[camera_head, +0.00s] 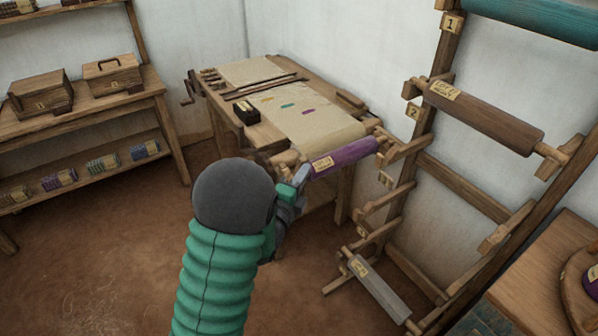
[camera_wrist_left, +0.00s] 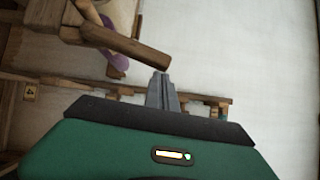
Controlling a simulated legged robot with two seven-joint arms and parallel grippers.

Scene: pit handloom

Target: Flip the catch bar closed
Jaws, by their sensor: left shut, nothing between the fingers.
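My left gripper (camera_head: 298,180) is at the near edge of the loom (camera_head: 214,93), beside the left end of the labelled purple roll (camera_head: 345,156). In the left wrist view the grey fingers of my left gripper (camera_wrist_left: 162,92) are together with nothing between them. A brown wooden bar (camera_wrist_left: 125,45) slants across just above the fingertips, its free end close to them. Whether it touches them, and whether it is the catch bar, I cannot tell. Part of a purple surface (camera_wrist_left: 120,16) shows behind the bar. In the head view my arm and hand hide part of the loom's near left corner.
A tall wooden rack (camera_head: 432,110) with numbered tags and rolls stands right of the loom. A shelf (camera_head: 95,115) with boxes and spools is at the left. A wooden table (camera_head: 540,262) is at the lower right. The floor (camera_head: 90,260) at the lower left is clear.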

